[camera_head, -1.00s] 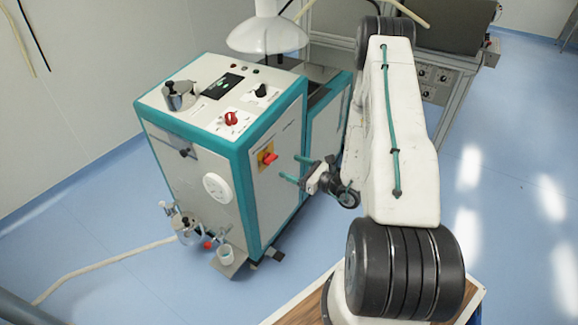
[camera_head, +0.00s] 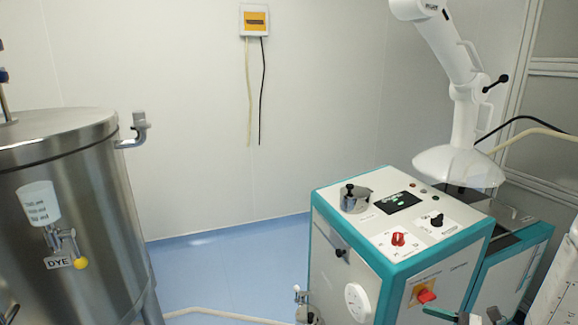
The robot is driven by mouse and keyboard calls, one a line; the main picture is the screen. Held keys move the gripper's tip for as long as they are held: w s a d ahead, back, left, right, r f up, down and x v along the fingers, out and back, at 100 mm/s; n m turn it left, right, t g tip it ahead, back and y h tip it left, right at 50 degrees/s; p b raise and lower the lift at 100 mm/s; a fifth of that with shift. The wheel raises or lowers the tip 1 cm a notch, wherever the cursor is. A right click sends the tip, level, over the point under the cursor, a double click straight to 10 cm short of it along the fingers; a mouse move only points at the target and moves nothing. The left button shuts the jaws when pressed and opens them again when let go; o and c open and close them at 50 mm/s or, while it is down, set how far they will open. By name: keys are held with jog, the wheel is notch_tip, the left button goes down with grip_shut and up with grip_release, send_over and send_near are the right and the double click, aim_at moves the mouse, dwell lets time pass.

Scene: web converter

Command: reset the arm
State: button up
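My gripper (camera_head: 438,313) shows only in part at the bottom edge of the head view, in front of the machine's right side panel. One teal finger and some dark parts behind it are visible; the other finger is cut off by the frame. The fingers stood apart a second ago, and nothing is seen held. Part of my white arm (camera_head: 562,275) shows at the right edge; the rest is out of view. The gripper is below and right of the red switch (camera_head: 427,296) on the machine; whether it touches the panel cannot be told.
The teal-and-white machine (camera_head: 335,275) stands right of centre. A white lamp-like hood (camera_head: 460,165) hangs over its back. A large steel tank (camera_head: 75,215) labelled DYE stands at left. Blue floor (camera_head: 235,270) is open between them, crossed by a pale hose (camera_head: 225,316).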

jog(key=s+a+r+n+g+h, duration=0.3)
jog(key=s+r+n+h, duration=0.4)
jog(key=s+r+n, duration=0.3)
jog(key=s+a+r+n+g+h, duration=0.4)
jog(key=s+r+n+h, duration=0.3)
jog(key=r, duration=1.1)
jog(key=s+a+n, duration=0.1)
jog(key=s+n, duration=0.3)
jog(key=n, duration=0.2)
jog(key=shift+s+a+r+n+g, duration=0.15)
jog(key=shift+s+r+n+g, duration=0.15)
jog(key=shift+n, duration=0.1)
